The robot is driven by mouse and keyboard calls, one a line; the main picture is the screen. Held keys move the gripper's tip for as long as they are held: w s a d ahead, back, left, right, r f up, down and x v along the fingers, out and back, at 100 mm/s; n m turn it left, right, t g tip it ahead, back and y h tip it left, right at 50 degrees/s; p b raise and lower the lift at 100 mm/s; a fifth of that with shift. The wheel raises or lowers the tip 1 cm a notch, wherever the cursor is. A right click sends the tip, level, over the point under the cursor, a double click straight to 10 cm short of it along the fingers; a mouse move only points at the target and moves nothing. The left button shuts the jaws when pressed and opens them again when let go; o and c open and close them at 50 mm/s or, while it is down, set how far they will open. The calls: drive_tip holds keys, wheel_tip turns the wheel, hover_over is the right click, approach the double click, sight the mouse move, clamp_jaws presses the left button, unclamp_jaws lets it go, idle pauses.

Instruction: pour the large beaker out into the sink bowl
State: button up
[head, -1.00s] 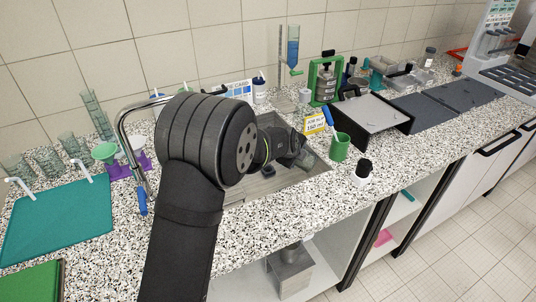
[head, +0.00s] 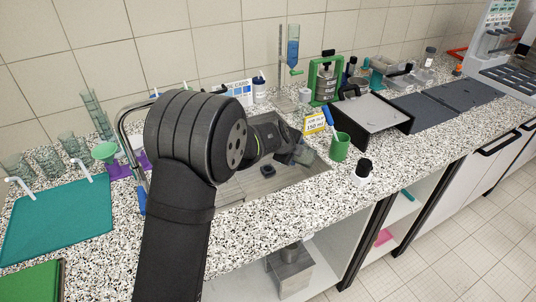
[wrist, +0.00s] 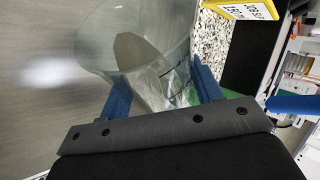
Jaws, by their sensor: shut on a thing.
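The large beaker is a clear glass vessel (wrist: 150,50) held between the blue fingers of my gripper (wrist: 162,85) in the wrist view. It lies tilted, its wide end away from the gripper, over bare grey metal. In the head view my gripper (head: 285,150) is small and dark above the sink bowl (head: 240,187), partly behind my own wrist. The beaker is hard to make out there. The sink bowl is a grey metal basin set in the speckled counter, with a dark square drain (head: 268,170). I cannot tell how much liquid the beaker holds.
The tap (head: 124,125) arches at the left, close to my arm.

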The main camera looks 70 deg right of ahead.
drive_tip(key=shift+w+r+n+g, duration=0.3)
drive_tip(key=shift+w+r+g, duration=0.3)
drive_tip(key=shift+g, duration=0.1)
idle(0.4)
drive_tip(key=shift+w+r+n+g+p, duration=0.15)
drive_tip(key=shift+w+r+n+g, duration=0.15)
drive_tip(key=shift+r+g, duration=0.25)
drive_tip(key=shift+w+r+n+g+p, duration=0.15)
drive_tip(key=shift+w+r+n+g, duration=0.15)
drive_tip(key=shift+g, duration=0.35)
idle(1.6)
drive_tip(key=shift+s+f+m+t, duration=0.3)
drive_tip(key=shift+s+t, duration=0.2)
drive_tip(key=shift+s, duration=0.05)
drive_tip(key=shift+s+f+m+t, duration=0.2)
drive_tip(key=shift+f+m+t, duration=0.2)
drive_tip(key=shift+f+t, duration=0.5)
drive_tip(key=shift+r, duration=0.1)
drive_tip(key=shift+s, duration=0.15)
drive_tip(key=shift+s+f+m+t, duration=0.3)
drive_tip(key=shift+s+f+t, duration=0.2)
drive_tip(key=shift+t, duration=0.2)
drive_tip(key=shift+f+t, duration=0.25)
drive_tip(key=shift+t, duration=0.05)
drive_tip(key=shift+f+m+t, duration=0.4)
drive_tip(key=shift+f+t, duration=0.2)
drive_tip(key=shift+t, duration=0.1)
